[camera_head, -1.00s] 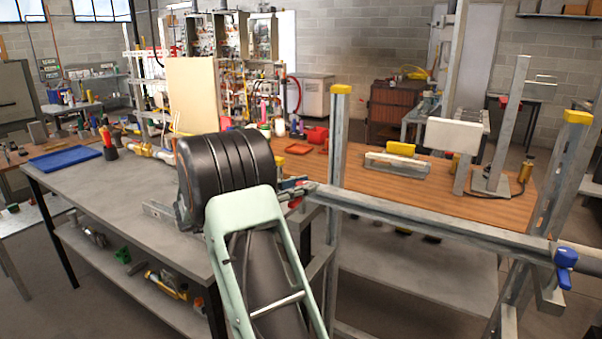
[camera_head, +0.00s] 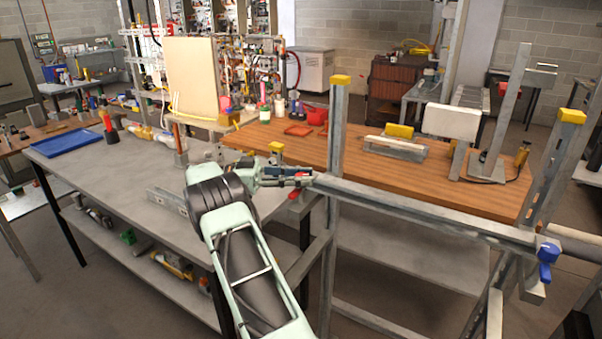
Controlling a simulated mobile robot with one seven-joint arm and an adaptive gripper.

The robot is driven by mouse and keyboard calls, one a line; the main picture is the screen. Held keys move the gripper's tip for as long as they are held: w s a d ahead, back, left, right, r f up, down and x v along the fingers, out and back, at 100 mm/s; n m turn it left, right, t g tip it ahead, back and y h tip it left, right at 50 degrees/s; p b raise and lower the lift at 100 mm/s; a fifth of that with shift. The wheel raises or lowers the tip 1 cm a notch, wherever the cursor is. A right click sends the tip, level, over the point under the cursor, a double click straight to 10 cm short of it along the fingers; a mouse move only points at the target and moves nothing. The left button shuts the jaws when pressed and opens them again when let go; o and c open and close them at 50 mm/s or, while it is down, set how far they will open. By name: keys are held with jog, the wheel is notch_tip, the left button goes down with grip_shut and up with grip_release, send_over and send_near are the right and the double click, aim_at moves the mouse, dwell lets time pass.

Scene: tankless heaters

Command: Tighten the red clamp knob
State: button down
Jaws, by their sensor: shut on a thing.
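My arm reaches up from the bottom of the head view. My gripper (camera_head: 299,178) is at the left end of the grey metal rail (camera_head: 410,212), beside the upright post. The red clamp knob (camera_head: 295,193) shows as a small red patch right at the fingertips, at the rail's end. The fingers are closed on it, though they and the rail end hide most of it. How far the knob is turned cannot be seen.
A post with a yellow cap (camera_head: 340,79) stands just right of my gripper. A blue clamp knob (camera_head: 547,255) is at the rail's right end. A grey workbench (camera_head: 110,190) with a blue tray (camera_head: 66,142) lies left. A wooden-topped bench (camera_head: 450,185) stands behind the rail.

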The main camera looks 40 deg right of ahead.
jog(key=shift+d+r+m+g+y, duration=0.1)
jog(key=shift+r+m+g+y, duration=0.2)
jog(key=shift+m+g, duration=0.1)
dwell(0.3)
jog(key=c, duration=1.7)
grip_release()
jog(key=shift+s, duration=0.1)
jog(key=shift+o, duration=0.6)
jog(key=shift+f, duration=0.15)
notch_tip(320, 180, up, 10)
